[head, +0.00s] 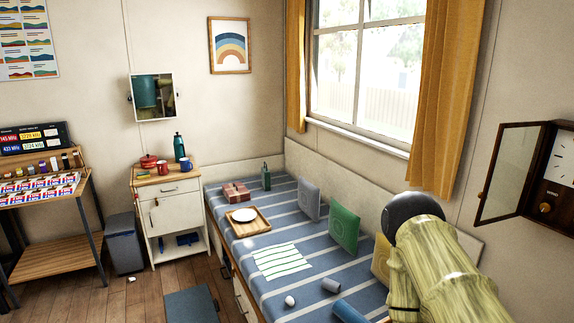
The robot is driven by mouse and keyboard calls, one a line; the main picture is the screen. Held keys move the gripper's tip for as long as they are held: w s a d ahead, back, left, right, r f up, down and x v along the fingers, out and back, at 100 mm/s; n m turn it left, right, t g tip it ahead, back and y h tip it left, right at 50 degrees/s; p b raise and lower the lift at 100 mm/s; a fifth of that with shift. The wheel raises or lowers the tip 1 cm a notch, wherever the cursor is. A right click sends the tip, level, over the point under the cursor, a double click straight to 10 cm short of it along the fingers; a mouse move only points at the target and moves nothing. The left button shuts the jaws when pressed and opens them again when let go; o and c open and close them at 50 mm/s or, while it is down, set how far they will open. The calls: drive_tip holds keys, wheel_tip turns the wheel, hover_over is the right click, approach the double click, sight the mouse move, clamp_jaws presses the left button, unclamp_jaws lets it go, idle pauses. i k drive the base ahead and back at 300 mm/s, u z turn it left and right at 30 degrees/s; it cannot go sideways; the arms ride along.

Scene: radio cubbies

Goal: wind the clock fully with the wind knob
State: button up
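The clock (560,170) hangs on the right wall and is cut off by the right edge of the head view. It has a dark wooden case and a white dial, of which only the left part shows. Its framed glass door (505,172) stands open, swung out to the left. A small brass-coloured knob (545,208) sits on the dark case below the dial. Its winding state cannot be seen. My pale green, segmented arm rises at the lower right, below and left of the clock. My gripper is not in view.
A bed (300,232) with a striped blue cover lies below the window, with pillows, a wooden tray (262,226) and small loose items on it. A white cabinet (176,215) and a shelf rack (60,260) stand at left. Wooden floor (140,300) shows between them.

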sight(544, 207)
drive_tip(key=z, duration=1.55)
